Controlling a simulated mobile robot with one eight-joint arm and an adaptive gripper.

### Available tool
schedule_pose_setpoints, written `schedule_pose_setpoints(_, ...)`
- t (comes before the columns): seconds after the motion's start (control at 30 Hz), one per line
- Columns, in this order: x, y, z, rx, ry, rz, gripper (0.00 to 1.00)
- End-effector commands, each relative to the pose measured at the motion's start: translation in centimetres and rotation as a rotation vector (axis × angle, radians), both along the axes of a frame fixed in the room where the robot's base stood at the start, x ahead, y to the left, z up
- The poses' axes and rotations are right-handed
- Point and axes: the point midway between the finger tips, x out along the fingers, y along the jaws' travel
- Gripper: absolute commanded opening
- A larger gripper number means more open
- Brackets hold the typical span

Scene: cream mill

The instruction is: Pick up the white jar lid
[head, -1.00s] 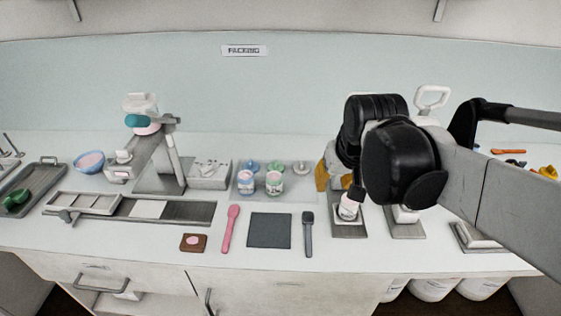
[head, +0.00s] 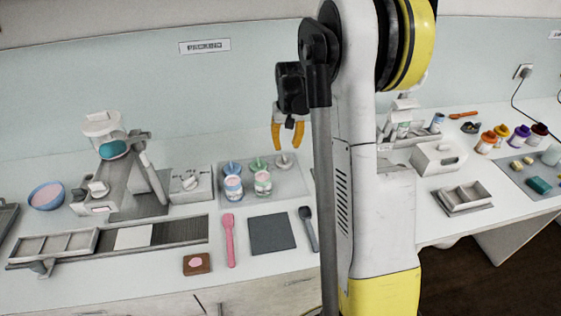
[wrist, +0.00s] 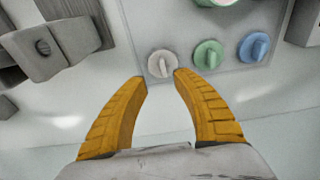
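The white jar lid (head: 284,161) lies at the back right of a pale grey tray (head: 291,187), a round disc with a raised grip. It also shows in the wrist view (wrist: 162,64), just beyond the fingertips. My gripper (head: 288,149) has yellow fingers and points down above the lid. In the wrist view the fingers (wrist: 160,76) are apart with nothing between them. A green lid (wrist: 208,54) and a blue lid (wrist: 254,46) lie in a row beside the white one. I cannot tell the exact height of the fingertips above the lid.
Two open jars, one blue-marked (head: 233,188) and one green-marked (head: 263,183), stand on the tray in front of the lids. A grey box (head: 190,186) stands left of the tray. A dark square mat (head: 272,234) lies in front.

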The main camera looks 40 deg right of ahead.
Motion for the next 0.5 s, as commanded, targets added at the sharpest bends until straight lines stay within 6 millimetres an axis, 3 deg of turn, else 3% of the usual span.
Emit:
schedule_pose_setpoints(0.03,0.1,0.0,-1.1,0.0,0.0,0.0,0.34)
schedule_pose_setpoints(0.27,0.5,0.0,-3.1,-0.001,-0.001,0.001,0.34)
schedule_pose_setpoints(0.5,1.1,0.0,-6.7,-0.001,-0.001,0.001,0.34)
